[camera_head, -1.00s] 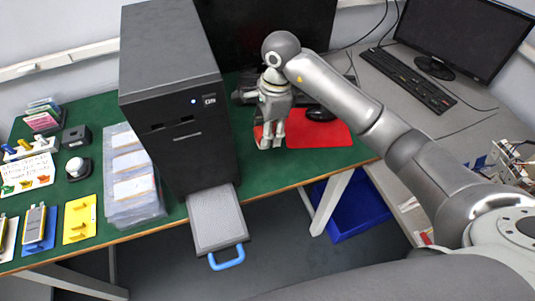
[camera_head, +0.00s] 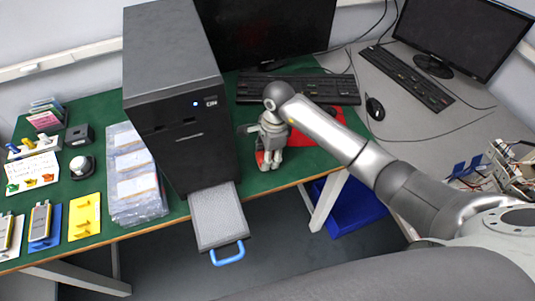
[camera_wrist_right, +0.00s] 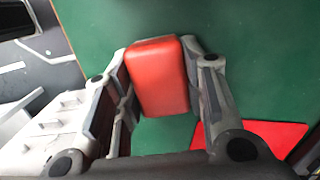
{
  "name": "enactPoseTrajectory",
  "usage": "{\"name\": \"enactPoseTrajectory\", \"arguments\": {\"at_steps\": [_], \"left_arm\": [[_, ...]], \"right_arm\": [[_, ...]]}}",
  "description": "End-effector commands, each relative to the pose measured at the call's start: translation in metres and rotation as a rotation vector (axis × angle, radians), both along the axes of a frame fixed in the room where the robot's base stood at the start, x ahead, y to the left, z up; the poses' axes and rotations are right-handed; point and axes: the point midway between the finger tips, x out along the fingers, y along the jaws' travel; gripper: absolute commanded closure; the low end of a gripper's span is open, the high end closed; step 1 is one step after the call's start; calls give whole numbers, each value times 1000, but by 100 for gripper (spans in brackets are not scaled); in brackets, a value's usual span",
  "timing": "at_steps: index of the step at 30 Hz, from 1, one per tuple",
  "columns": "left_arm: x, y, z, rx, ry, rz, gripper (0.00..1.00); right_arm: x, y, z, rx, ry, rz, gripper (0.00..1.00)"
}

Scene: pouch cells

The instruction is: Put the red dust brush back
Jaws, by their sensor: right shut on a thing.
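The red dust brush (camera_wrist_right: 157,75) shows in the right wrist view as a red block between the two fingers of my right gripper (camera_wrist_right: 160,95). The gripper is shut on it. In the head view my right gripper (camera_head: 269,160) points down over the green table, just right of the black tower, and a bit of the red brush (camera_head: 261,157) shows at its fingertips. I cannot tell whether the brush touches the table. My left gripper is out of view.
The black tower (camera_head: 180,90) stands close left of the gripper, its grey tray (camera_head: 218,215) pulled out past the table edge. A red mat (camera_head: 327,128) lies to the right, a keyboard (camera_head: 300,88) behind. Green table (camera_head: 285,180) is bare near the front edge.

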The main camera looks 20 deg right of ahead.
Motion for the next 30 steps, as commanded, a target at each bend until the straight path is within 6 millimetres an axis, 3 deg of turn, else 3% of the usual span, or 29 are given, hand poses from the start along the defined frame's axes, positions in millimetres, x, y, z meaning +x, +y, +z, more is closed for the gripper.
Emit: {"name": "enactPoseTrajectory", "arguments": {"at_steps": [4,5,9,22,30], "left_arm": [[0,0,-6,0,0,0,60],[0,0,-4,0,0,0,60],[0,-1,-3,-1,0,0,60],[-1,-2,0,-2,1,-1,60],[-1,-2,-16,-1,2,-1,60]], "right_arm": [[1,0,-5,0,-1,0,88],[0,0,-3,0,-1,0,58],[0,0,-2,0,0,0,40],[1,-1,4,0,-1,0,40],[2,-8,56,-2,-8,2,40]]}}
